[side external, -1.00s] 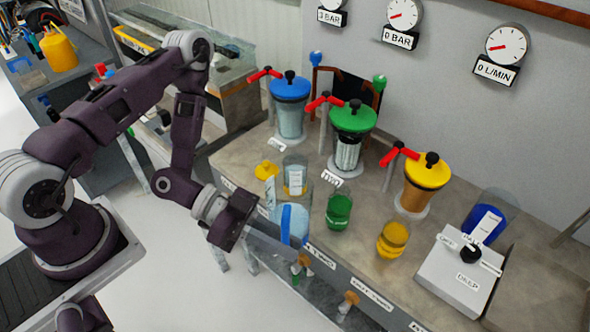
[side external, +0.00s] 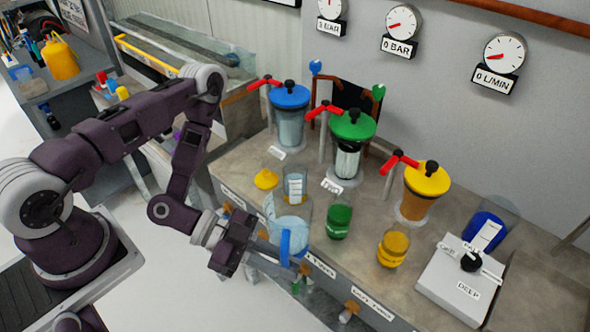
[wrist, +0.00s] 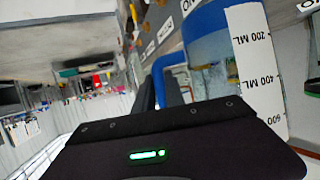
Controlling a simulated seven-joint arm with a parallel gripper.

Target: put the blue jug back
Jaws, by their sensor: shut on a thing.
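The blue jug (side external: 288,228) is a clear vessel with a blue handle and pale blue liquid, near the bench's front edge. My gripper (side external: 279,250) reaches it from the left and is shut on its blue handle. The wrist view shows a jug's blue part and its white scale (wrist: 252,62), marked 200, 400 and 600 ML, close beyond the gripper body. The fingertips are partly hidden, and I cannot tell whether the jug's base touches the bench.
A clear jug with a scale (side external: 294,188), a green jug (side external: 339,221) and a yellow jug (side external: 393,247) stand nearby. Behind are the blue (side external: 289,97), green (side external: 351,125) and yellow-lidded (side external: 427,178) pumps. A control box (side external: 461,279) and another blue vessel (side external: 484,230) are at right.

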